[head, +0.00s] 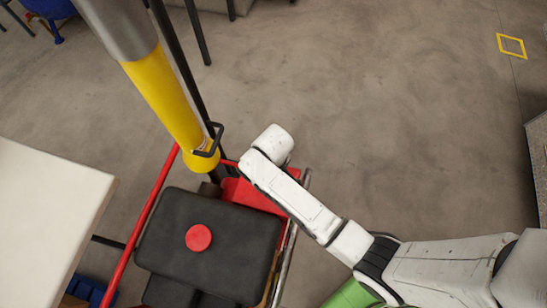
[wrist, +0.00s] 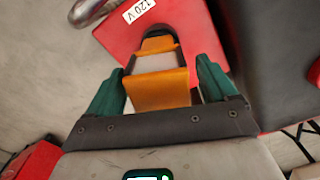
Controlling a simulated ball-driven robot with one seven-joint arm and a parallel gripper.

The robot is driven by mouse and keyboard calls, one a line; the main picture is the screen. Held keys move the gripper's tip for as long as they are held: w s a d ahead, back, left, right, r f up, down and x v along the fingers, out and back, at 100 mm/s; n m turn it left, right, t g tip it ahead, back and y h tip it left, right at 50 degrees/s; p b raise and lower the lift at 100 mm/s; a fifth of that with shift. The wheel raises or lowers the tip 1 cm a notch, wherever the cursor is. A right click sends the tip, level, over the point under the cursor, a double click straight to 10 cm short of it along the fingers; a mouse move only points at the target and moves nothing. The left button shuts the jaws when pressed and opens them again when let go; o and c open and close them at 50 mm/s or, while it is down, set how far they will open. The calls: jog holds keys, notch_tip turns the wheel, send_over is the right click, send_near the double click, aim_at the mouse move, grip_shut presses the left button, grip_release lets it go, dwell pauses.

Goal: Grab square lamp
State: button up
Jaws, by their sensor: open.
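In the wrist view, an orange block with a pale square face and a dark rounded top (wrist: 165,92) looks like the square lamp. It is in front of a red box (wrist: 190,20) with a "120 V" label. My gripper (wrist: 161,64) is open, with one green finger on each side of the orange block. Small gaps seem to show beside it; I cannot tell whether either finger touches. In the head view my white arm reaches over a red part (head: 255,196) of the cart; my gripper and the lamp are hidden there.
A black tank with a red cap (head: 199,238) sits in the cart with red rails (head: 143,222). A yellow post (head: 165,100) rises at the cart's far side. A white tabletop (head: 45,220) is at left.

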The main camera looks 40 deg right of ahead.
jog(key=shift+f, duration=0.1)
jog(key=c, duration=1.2)
jog(key=shift+c, duration=1)
